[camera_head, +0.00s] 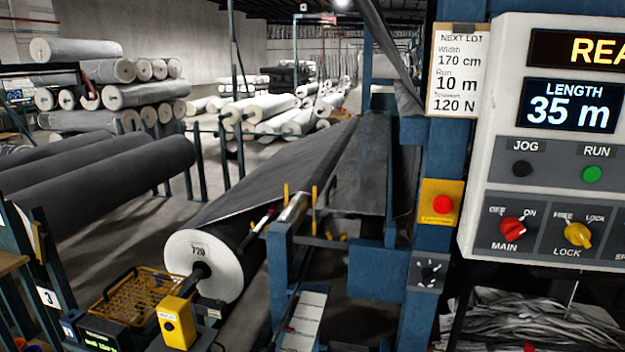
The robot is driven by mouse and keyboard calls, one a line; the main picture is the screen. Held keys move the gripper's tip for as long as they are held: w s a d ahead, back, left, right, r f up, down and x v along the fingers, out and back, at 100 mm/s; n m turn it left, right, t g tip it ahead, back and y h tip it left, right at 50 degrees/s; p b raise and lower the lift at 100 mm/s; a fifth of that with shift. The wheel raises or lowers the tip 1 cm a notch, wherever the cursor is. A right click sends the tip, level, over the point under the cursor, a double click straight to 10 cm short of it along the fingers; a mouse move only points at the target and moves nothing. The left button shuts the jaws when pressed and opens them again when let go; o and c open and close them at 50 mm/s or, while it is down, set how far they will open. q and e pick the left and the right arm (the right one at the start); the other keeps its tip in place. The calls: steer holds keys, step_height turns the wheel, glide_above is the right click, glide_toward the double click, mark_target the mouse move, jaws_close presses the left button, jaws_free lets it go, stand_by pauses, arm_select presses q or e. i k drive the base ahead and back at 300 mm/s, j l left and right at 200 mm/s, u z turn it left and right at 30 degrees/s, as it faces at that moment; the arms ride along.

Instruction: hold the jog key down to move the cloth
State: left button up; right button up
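The jog key is a dark round button (521,168) under the word JOG on the grey control panel (480,210) at the right. Nothing touches it. The dark grey cloth (290,165) runs from the large roll (200,258), whose white end reads 720, up into the blue machine frame (405,300). The length display (568,105) on the panel reads 35 m. The display above it is cut off at the picture's edge and shows REA. Neither of my grippers is in view.
A green RUN button (591,174), red MAIN knob (513,229) and yellow LOCK knob (577,235) sit near the jog key. A red button (442,204) on a yellow plate is left of the panel. The lot card (457,75) reads Run 10 m.

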mark_target(521, 168)
steer(key=z, duration=1.35)
